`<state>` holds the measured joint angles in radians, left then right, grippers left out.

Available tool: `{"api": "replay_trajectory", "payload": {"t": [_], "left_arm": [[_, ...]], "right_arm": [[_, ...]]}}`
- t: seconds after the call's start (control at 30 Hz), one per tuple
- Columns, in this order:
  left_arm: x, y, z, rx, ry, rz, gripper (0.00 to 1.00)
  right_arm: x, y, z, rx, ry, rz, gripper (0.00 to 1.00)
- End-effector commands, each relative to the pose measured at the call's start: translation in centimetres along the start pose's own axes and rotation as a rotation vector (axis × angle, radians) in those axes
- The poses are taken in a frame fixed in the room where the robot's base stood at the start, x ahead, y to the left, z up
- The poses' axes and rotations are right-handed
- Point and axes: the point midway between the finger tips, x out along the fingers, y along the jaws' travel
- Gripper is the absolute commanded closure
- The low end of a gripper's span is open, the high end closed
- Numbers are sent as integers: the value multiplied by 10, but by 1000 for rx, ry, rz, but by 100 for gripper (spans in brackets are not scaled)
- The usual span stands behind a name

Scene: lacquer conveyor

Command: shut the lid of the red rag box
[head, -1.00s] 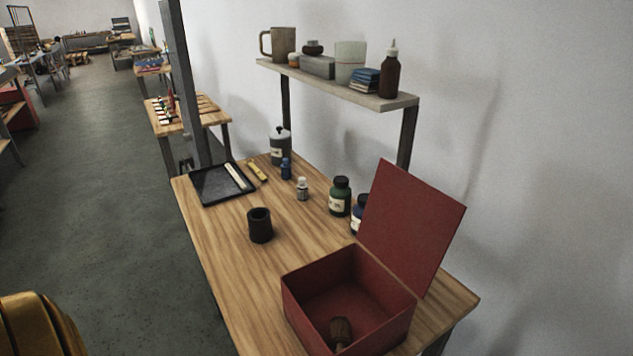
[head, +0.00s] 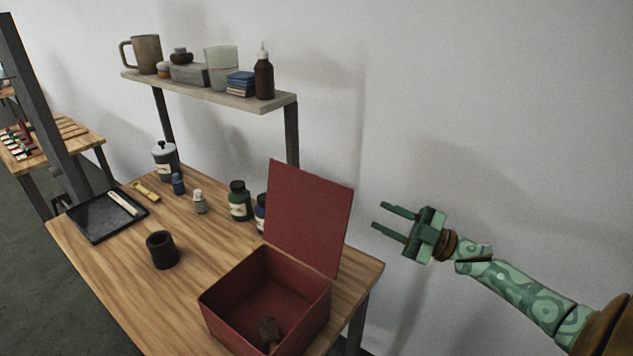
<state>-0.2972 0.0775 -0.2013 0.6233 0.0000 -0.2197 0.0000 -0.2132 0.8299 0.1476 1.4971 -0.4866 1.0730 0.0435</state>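The red rag box (head: 232,317) stands at the near right end of the wooden table. Its lid (head: 308,215) is raised, standing up from the far right side and leaning slightly back. My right gripper (head: 387,218) is green, open and empty. It shows to the right of the lid, pointing left, with a gap between them in the picture. My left gripper is not in view.
A black cup (head: 163,250) stands left of the box. A black tray (head: 107,216) lies at the far left. A shelf (head: 210,91) holds several items above.

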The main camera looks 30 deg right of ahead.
Motion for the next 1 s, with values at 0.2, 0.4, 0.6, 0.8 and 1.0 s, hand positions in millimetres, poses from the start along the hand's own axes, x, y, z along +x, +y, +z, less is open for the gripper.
{"api": "replay_trajectory", "payload": {"t": [0.2,0.4,0.6,0.8,1.0], "left_arm": [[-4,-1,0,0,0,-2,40],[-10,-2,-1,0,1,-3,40],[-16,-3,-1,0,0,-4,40],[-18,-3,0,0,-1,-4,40],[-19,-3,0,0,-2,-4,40]], "right_arm": [[30,5,-13,-10,39,-14,68],[81,5,-14,-10,37,-11,68],[128,4,-15,-8,34,-11,68],[157,2,-15,-7,32,-12,68],[166,1,-14,-6,30,-14,68]]}}
